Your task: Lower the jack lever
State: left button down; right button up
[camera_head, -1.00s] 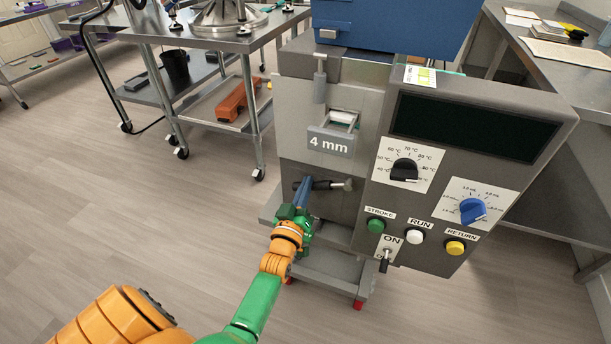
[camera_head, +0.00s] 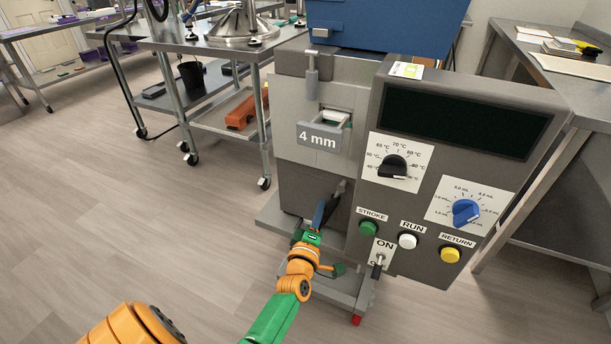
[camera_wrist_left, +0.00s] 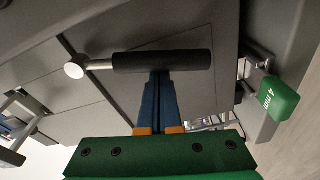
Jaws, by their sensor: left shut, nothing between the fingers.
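The jack lever has a black grip (camera_wrist_left: 165,62) on a metal rod with a round pale end (camera_wrist_left: 75,70) in the left wrist view. In the head view it shows as a small dark piece (camera_head: 338,190) on the lower front of the depositor (camera_head: 300,182), partly hidden. My left gripper (camera_head: 321,205) is shut and empty just in front of it. In the left wrist view its blue fingers (camera_wrist_left: 160,82) point at the grip and their tips meet its edge; I cannot tell whether they touch. My right gripper is not in view.
Right of the lever is the control panel (camera_head: 460,165) with dials, the green (camera_head: 368,229), white (camera_head: 407,241) and yellow (camera_head: 450,255) buttons and a toggle (camera_head: 379,262). A 4 mm tag (camera_head: 318,138) is above. A steel cart (camera_head: 205,45) stands left; the floor in front is open.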

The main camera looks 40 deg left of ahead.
pick_arm(q)
jog(key=shift+w+d+f+n, duration=0.1)
jog(key=shift+d+f+n, duration=0.15)
jog(key=shift+d+n, duration=0.35)
dwell(0.4)
